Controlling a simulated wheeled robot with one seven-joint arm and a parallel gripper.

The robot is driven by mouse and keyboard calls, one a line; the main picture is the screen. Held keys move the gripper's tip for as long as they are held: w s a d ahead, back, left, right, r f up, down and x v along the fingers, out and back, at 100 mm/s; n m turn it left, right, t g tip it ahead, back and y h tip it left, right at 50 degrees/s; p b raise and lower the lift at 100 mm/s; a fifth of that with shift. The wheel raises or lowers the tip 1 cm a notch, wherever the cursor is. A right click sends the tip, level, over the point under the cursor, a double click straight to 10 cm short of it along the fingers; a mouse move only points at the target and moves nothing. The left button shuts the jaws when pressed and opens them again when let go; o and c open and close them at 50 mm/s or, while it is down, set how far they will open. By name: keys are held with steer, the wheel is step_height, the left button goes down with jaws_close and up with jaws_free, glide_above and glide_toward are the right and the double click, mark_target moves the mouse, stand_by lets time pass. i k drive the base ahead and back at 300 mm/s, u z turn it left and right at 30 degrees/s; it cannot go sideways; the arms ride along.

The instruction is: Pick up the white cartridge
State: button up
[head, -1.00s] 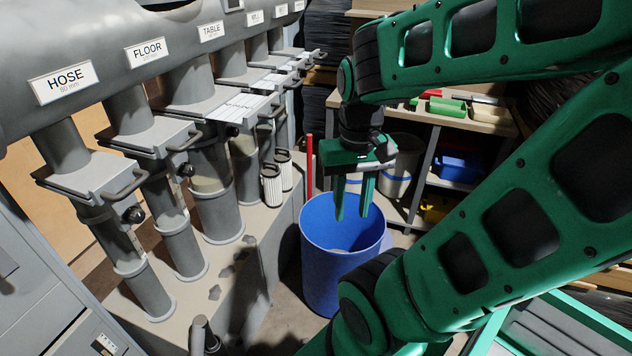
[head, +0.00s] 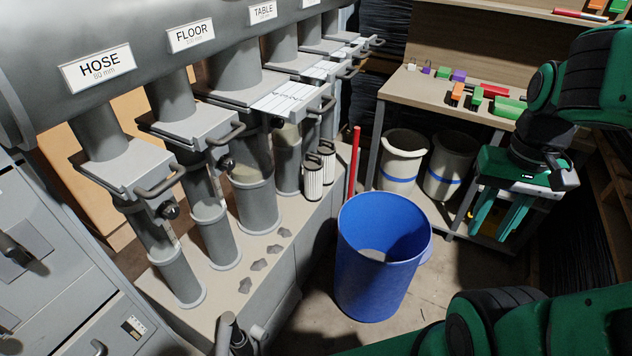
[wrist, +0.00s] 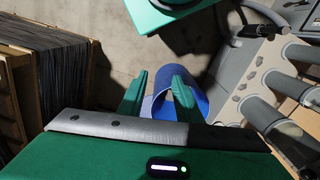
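Two white pleated cartridges with dark end caps stand upright side by side on the ledge below the pipes in the head view, a nearer one (head: 312,181) and a farther one (head: 327,164). My gripper (head: 499,232) is at the right of the head view, pointing down, well apart from both cartridges. Its two green fingers are spread with nothing between them. They also show apart in the wrist view (wrist: 157,92), where no cartridge can be made out.
A blue bin (head: 378,274) stands on the floor between the ledge and my gripper; it also shows in the wrist view (wrist: 193,75). Two pale buckets (head: 401,168) stand under the wooden bench (head: 400,88). A red post (head: 354,160) rises beside the cartridges. Several grey scraps lie on the ledge.

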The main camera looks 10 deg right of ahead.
mark_target(313, 165)
steer(key=u, duration=1.75)
steer(key=i, duration=0.3)
steer(key=z, duration=1.5)
steer(key=i, duration=0.5)
steer(key=u, duration=0.05)
